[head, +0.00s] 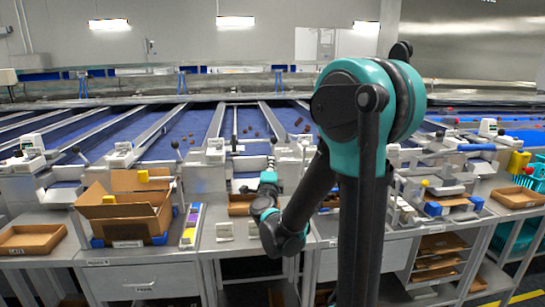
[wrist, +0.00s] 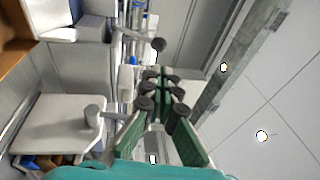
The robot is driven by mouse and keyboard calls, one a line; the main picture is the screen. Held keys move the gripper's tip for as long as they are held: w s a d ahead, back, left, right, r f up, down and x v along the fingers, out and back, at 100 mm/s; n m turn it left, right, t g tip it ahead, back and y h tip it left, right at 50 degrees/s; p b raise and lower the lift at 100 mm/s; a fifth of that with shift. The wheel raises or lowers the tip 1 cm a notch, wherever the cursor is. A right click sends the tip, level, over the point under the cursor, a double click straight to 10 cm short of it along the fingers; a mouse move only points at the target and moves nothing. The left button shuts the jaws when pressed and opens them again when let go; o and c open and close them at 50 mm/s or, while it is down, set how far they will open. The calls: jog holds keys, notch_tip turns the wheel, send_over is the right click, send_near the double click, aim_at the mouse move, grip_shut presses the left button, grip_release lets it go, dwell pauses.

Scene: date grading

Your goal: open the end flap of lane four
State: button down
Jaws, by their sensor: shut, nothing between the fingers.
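In the head view several blue lanes (head: 180,135) run away from me between metal dividers, with dark dates on some. Short levers with dark round knobs, such as one lever (head: 176,147), stand at the lane ends. I cannot read which lane is four, nor tell whether its end flap is open. My gripper (head: 271,163) is above the bench at a middle lane end, partly blurred into the clutter there. In the wrist view my gripper (wrist: 162,88) is shut and empty. A dark-knobbed lever (wrist: 157,45) shows beyond the fingers, apart from them as far as I can tell.
An open cardboard box (head: 125,222) stands on the bench at left, beside a tray (head: 32,240). A grey-knobbed post (wrist: 93,116) rises left of my fingers in the wrist view. A teal basket (head: 538,175) is at far right. My arm hides part of the right-hand lanes.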

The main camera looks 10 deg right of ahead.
aim_at(273, 140)
jog(key=x, duration=1.2)
jog(key=shift+w+d+r, duration=0.1)
jog(key=shift+w+r, duration=0.05)
jog(key=shift+w, duration=0.15)
jog(key=shift+w+r, duration=0.75)
jog(key=shift+r, duration=0.1)
jog(key=a+x, duration=0.2)
jog(key=x, duration=1.3)
jog(key=shift+w+a, duration=0.35)
jog(key=shift+w, duration=0.1)
